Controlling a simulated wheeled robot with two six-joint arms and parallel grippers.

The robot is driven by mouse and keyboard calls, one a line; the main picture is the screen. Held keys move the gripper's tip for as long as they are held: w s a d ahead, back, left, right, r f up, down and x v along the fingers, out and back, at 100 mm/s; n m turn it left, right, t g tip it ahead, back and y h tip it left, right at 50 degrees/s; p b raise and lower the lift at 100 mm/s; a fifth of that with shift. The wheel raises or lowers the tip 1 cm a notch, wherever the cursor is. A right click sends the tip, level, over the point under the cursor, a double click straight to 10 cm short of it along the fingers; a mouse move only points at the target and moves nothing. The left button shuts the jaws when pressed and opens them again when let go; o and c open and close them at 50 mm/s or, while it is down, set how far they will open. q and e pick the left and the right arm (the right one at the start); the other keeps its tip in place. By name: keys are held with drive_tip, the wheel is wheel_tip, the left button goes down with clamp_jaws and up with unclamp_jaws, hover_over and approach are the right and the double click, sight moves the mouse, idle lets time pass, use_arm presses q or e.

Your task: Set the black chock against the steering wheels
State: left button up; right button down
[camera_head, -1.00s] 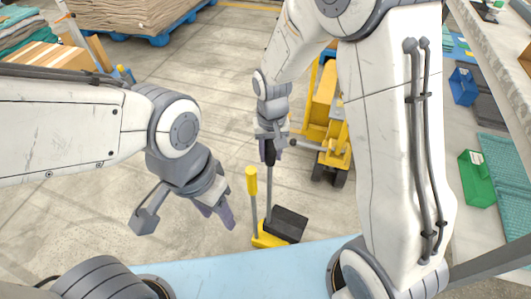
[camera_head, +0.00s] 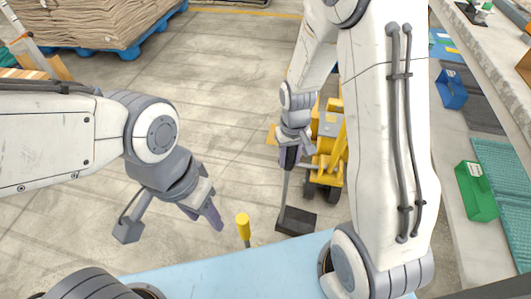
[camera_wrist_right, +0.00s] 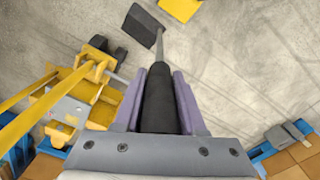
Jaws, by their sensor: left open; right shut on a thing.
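The black chock (camera_head: 296,221) is a dark block on a grey rod with a black grip. My right gripper (camera_head: 291,150) is shut on the black grip (camera_wrist_right: 158,100), rod pointing down. In the right wrist view the chock (camera_wrist_right: 140,24) is at the top, left of the rod. The yellow truck's steering wheels (camera_head: 320,189) are just beyond the chock, with a gap between; they also show in the right wrist view (camera_wrist_right: 104,47). I cannot tell whether the chock touches the floor. My left gripper (camera_head: 209,216) is open and empty, left of the yellow handle.
A yellow handle (camera_head: 243,226) stands left of the black chock; its yellow chock (camera_wrist_right: 180,7) shows in the right wrist view. The yellow truck (camera_head: 328,132) is partly behind my right arm. Wrapped stacks on a blue pallet (camera_head: 152,44) are at the back. The floor between is clear.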

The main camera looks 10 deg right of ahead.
drive_tip(key=s+d+f, duration=0.2)
drive_tip(key=s+d, duration=0.3)
drive_tip(key=d, duration=0.3)
drive_tip(key=w+d+f+b, duration=0.3)
drive_tip(key=w+d+f, duration=0.2)
drive_tip(key=w, duration=0.3)
drive_tip(key=shift+w+f, duration=0.3)
idle(0.3)
drive_tip(key=shift+f, duration=0.45)
idle(0.8)
drive_tip(key=shift+c, duration=2)
unclamp_jaws()
drive_tip(key=shift+b, duration=0.3)
drive_tip(key=shift+s+f, duration=0.1)
